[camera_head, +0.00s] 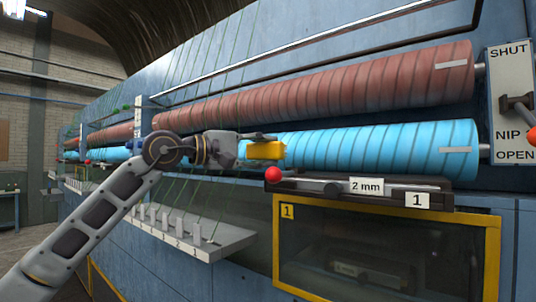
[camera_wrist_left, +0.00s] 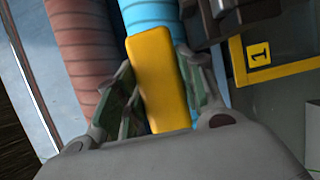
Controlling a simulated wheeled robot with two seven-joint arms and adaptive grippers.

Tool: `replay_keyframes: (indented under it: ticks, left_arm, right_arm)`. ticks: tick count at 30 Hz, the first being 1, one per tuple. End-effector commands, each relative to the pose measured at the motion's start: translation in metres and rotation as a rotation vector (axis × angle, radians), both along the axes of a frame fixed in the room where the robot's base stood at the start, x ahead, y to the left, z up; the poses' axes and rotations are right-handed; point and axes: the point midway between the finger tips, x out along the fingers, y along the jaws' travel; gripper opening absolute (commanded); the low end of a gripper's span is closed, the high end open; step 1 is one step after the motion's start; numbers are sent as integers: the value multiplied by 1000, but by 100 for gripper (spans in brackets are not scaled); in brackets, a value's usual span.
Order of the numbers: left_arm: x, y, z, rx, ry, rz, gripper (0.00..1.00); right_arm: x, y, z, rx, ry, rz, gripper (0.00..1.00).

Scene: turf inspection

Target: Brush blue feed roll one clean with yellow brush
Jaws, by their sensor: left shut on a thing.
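The blue feed roll (camera_head: 370,147) lies below a red-brown roll on the machine front, with a spiral groove and a pale strip at its right end. It also shows in the left wrist view (camera_wrist_left: 148,12). My left gripper (camera_head: 255,147) is shut on the yellow brush (camera_head: 266,151), which fills the space between the fingers in the left wrist view (camera_wrist_left: 160,80). The brush is in front of the left part of the blue roll in the head view. I cannot tell whether it touches the roll. Its bristles are hidden. My right gripper is not in view.
The red-brown roll (camera_head: 330,92) runs above. A dark bar with a red knob (camera_head: 273,175), a "2 mm" label and a "1" plate sits below the blue roll. A yellow-framed window (camera_head: 390,250) is underneath. A SHUT/NIP/OPEN lever panel (camera_head: 511,70) stands at right.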

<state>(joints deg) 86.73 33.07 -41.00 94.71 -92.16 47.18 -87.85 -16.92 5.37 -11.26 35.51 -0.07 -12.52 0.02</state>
Motion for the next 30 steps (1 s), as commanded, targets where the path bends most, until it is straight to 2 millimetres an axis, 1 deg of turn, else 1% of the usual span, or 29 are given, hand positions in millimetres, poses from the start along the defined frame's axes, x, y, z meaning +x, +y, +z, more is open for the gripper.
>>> replay_keyframes:
  ticks: [3,17,25,30]
  left_arm:
    - [-4,2,-1,1,-1,0,20]
    - [-6,5,0,0,-1,0,20]
    - [-18,13,-1,-1,-2,0,20]
    - [-25,19,-1,0,0,0,20]
  right_arm:
    - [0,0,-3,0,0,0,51]
    - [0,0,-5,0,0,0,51]
    - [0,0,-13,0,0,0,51]
    - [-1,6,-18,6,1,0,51]
